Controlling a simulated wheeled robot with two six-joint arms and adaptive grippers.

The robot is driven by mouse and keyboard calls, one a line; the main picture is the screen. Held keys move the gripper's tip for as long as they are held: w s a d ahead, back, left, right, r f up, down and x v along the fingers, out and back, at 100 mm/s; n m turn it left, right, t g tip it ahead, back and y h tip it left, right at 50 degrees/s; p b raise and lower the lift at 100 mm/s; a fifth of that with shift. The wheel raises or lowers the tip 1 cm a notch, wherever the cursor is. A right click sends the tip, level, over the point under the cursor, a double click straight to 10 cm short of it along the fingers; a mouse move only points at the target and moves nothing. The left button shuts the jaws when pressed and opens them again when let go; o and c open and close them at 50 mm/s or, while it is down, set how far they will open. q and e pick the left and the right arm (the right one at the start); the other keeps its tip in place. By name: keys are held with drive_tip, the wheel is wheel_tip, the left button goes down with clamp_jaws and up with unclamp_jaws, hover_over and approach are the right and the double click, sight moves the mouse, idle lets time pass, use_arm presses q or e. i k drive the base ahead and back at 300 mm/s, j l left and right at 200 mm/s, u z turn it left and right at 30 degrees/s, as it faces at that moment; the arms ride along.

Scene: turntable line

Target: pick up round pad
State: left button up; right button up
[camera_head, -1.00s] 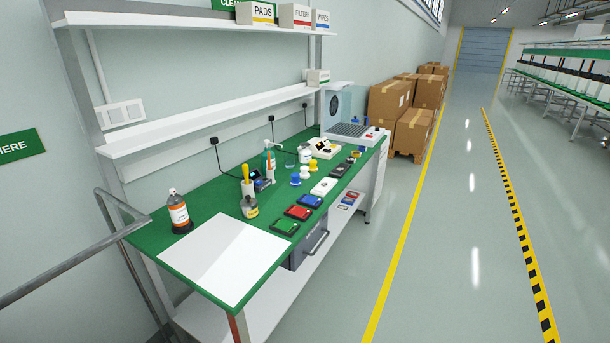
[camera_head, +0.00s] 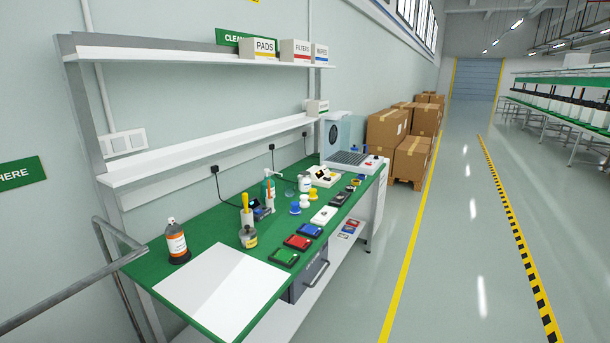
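Neither of my grippers is in view. At this size I cannot tell which of these is a round pad. A white box labelled PADS (camera_head: 265,49) sits on the upper shelf.
A brown bottle (camera_head: 177,242) and a white sheet (camera_head: 222,289) are at the near end. A metal rail (camera_head: 70,287) crosses lower left. Cartons (camera_head: 411,160) stand beyond; the aisle floor is clear.

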sight(304, 203)
drive_tip(key=i+l+u, duration=0.1)
drive_tip(key=i+l, duration=0.15)
drive_tip(key=i+l+u, duration=0.1)
drive_tip(key=i+l, duration=0.2)
drive_tip(key=i+l+u, duration=0.1)
drive_tip(key=i+l, duration=0.15)
drive_tip(key=l, duration=0.2)
drive_tip(key=i+l+u, duration=0.1)
drive_tip(key=l, duration=0.25)
drive_tip(key=i+l+u, duration=0.1)
drive_tip(key=i+l, duration=0.25)
drive_tip(key=i+l+u, duration=0.1)
drive_tip(key=l, duration=0.35)
drive_tip(key=i, duration=0.1)
